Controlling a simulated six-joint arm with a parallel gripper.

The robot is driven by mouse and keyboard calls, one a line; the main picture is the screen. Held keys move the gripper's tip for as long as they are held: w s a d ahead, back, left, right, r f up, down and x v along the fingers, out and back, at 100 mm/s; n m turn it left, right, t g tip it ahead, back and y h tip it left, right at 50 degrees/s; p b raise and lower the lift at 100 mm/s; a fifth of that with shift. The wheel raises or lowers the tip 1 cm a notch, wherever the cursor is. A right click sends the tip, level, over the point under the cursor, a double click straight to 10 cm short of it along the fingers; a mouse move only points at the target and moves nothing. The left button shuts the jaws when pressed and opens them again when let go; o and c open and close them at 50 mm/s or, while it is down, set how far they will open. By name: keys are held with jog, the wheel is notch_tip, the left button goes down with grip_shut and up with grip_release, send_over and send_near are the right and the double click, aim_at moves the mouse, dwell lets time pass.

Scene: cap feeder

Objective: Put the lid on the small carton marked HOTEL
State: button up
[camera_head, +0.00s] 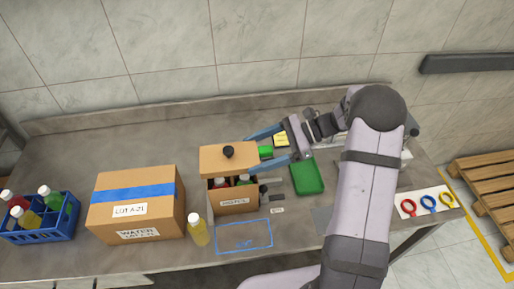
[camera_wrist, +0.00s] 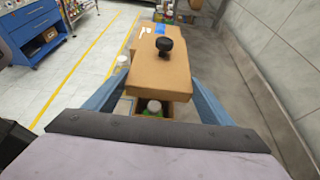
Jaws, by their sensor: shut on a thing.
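My gripper (camera_head: 256,152) is shut on a brown cardboard lid (camera_head: 215,161) with a black knob (camera_head: 228,152). Its blue fingers hold the lid from two opposite sides, which the wrist view also shows (camera_wrist: 158,82). The small carton (camera_head: 218,204) stands open below the lid, with a white label that seems to read HOTEL. Red-topped and green-topped items show inside it. The lid is above the carton and apart from its front rim. In the wrist view a green-topped bottle (camera_wrist: 154,106) shows in the opening at the lid's near edge. The carton's back rim is hidden.
A taped larger box (camera_head: 135,205), a yellow bottle (camera_head: 198,230) and a blue bottle crate (camera_head: 40,222) stand to the left. A green tray (camera_head: 307,177) lies right of the carton. A blue-outlined area (camera_head: 244,236) in front is empty.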

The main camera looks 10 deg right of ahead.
jog(key=shift+f+b, duration=1.9)
jog(key=shift+f, duration=0.1)
jog(key=shift+f, duration=0.1)
jog(key=shift+f, duration=0.45)
jog(key=shift+f+b, duration=0.75)
jog(key=shift+f, duration=0.35)
jog(key=shift+f, duration=0.15)
jog(key=shift+f, duration=0.25)
